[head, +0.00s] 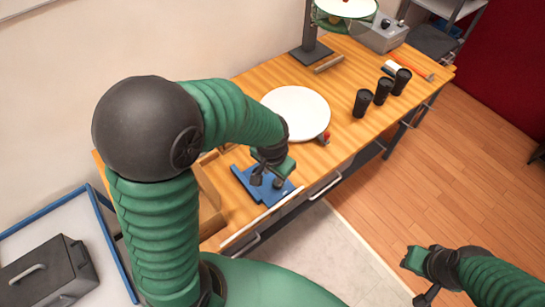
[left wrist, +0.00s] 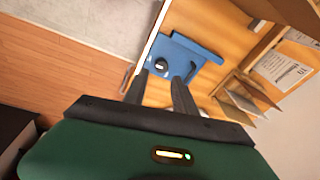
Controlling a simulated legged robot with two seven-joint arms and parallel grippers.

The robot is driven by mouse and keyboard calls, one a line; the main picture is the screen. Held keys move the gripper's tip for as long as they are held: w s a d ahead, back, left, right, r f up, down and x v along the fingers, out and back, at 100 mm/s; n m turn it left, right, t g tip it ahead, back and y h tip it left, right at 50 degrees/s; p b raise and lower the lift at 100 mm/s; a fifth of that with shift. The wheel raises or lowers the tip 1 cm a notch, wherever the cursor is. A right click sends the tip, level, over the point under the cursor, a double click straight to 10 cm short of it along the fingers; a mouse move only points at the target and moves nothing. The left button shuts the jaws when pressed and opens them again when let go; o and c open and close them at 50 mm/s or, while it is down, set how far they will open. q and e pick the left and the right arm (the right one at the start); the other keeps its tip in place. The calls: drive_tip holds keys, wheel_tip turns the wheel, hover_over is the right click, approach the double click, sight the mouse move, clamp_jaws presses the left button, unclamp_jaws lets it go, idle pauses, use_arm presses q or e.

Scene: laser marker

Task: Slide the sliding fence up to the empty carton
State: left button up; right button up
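The sliding fence is a blue plate with an upright edge and a dark knob; it lies on the wooden table in the head view (head: 243,178) and in the left wrist view (left wrist: 196,50). My left gripper (head: 268,183) is just above it, fingers pointing down. In the left wrist view its two dark fingers (left wrist: 158,86) are apart and empty, with the knob (left wrist: 161,65) beyond the gap. A brown carton (head: 207,185) stands left of the fence, partly behind my arm; its open flaps (left wrist: 243,100) show in the left wrist view. My right gripper (head: 416,278) is over the floor, away from the table.
A white round turntable (head: 296,111) is behind the fence. Several black cups (head: 382,91) stand farther right. A white label (left wrist: 285,70) shows beside the flaps. A blue-rimmed cart (head: 40,213) with a dark box (head: 45,272) is at left. The table's front edge is close to the fence.

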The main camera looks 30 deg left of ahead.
use_arm(q)
drive_tip(key=w+a+r+m+g+y+p, duration=0.1)
drive_tip(key=w+a+p, duration=0.2)
drive_tip(key=w, duration=0.2)
drive_tip(key=w+a+r+m+p, duration=0.2)
drive_tip(key=w+p, duration=0.1)
drive_tip(key=w, duration=0.2)
drive_tip(key=a+f+p, duration=0.1)
drive_tip(key=f, duration=0.4)
drive_tip(key=a+f+p, duration=0.1)
drive_tip(key=f, duration=0.5)
drive_tip(key=w+a+f+p, duration=0.1)
drive_tip(key=f, duration=0.4)
drive_tip(key=shift+w+a+f, duration=0.1)
drive_tip(key=shift+a+f, duration=0.15)
drive_tip(key=shift+f, duration=0.4)
clamp_jaws()
